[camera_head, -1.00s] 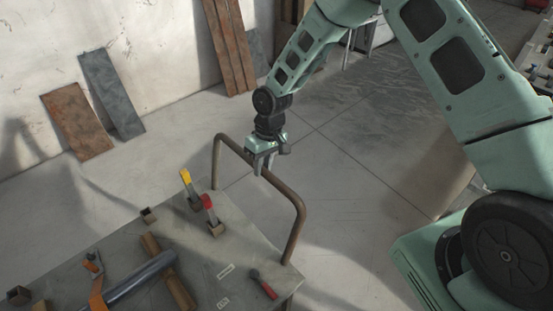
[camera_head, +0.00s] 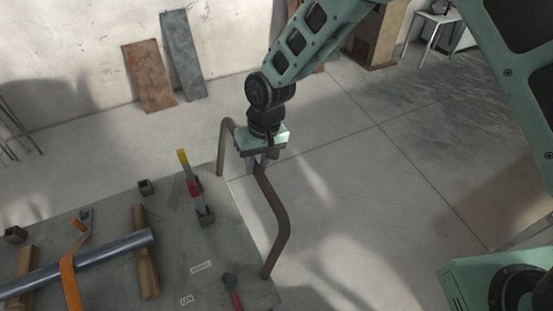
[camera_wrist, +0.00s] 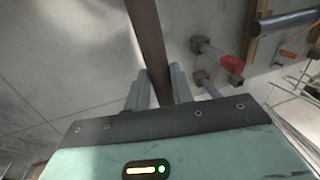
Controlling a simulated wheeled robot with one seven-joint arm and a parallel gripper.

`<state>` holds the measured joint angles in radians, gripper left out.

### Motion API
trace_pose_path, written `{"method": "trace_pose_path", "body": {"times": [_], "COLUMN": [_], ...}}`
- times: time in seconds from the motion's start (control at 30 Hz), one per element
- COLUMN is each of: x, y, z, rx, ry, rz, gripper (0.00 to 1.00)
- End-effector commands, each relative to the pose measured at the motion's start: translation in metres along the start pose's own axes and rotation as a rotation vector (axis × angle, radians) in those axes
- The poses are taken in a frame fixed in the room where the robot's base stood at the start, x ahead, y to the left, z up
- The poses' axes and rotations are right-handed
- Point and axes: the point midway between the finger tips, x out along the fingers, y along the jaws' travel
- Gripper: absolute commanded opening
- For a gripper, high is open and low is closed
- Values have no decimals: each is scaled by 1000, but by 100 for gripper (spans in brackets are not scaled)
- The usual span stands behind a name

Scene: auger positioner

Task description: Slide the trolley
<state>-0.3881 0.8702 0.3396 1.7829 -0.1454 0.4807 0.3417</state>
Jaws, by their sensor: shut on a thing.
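The trolley is a grey flat-topped platform (camera_head: 185,255) with a brown bent-tube handle (camera_head: 277,208) rising at its right end. My gripper (camera_head: 260,166) is shut on the top bar of the handle. In the wrist view the handle bar (camera_wrist: 147,35) runs between the two fingers of my gripper (camera_wrist: 160,88). The lower part of the platform and its wheels are hidden.
On the platform lie a grey pipe (camera_head: 110,256) on wooden blocks (camera_head: 146,275), an orange strap (camera_head: 70,280), and red- and yellow-handled tools in sockets (camera_head: 191,180). Panels (camera_head: 150,78) lean on the wall behind. The floor right of the handle is clear.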

Motion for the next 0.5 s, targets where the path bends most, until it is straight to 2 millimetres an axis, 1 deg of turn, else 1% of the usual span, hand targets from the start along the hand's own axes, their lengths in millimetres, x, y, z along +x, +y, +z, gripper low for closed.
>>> {"method": "trace_pose_path", "body": {"times": [0.03, 0.5], "x": [4, 21], "y": [-15, -103], "z": [1, 1], "rx": [-7, -8], "ry": [0, 2], "rz": [-5, -7], "gripper": [0, 0]}}
